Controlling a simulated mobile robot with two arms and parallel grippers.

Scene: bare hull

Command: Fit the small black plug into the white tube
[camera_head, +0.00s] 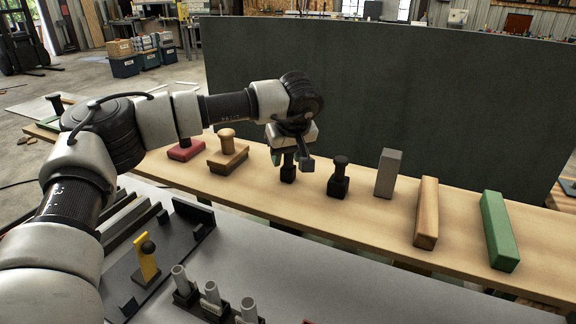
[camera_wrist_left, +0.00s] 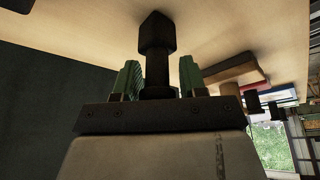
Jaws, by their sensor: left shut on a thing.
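My left gripper (camera_head: 289,155) points down over the wooden bench and is shut on a small black plug (camera_head: 288,174). In the left wrist view, the plug (camera_wrist_left: 157,42) stands out between the gripper's green fingers (camera_wrist_left: 160,78), its blocky end away from the palm. I cannot tell whether that end touches the bench. Several light tubes stand in black holders on the grey surface at the bottom: a left one (camera_head: 180,280), a middle one (camera_head: 212,295) and a right one (camera_head: 248,310). A similar black piece (camera_head: 339,178) stands on the bench right of the gripper. My right gripper is out of view.
The wooden bench (camera_head: 370,228) also bears a grey block (camera_head: 388,172), a wooden bar (camera_head: 426,212), a green bar (camera_head: 498,230), a wooden knobbed piece (camera_head: 228,152) and a red piece (camera_head: 186,150). A dark panel (camera_head: 400,90) stands behind. A yellow piece (camera_head: 146,260) stands near the tubes.

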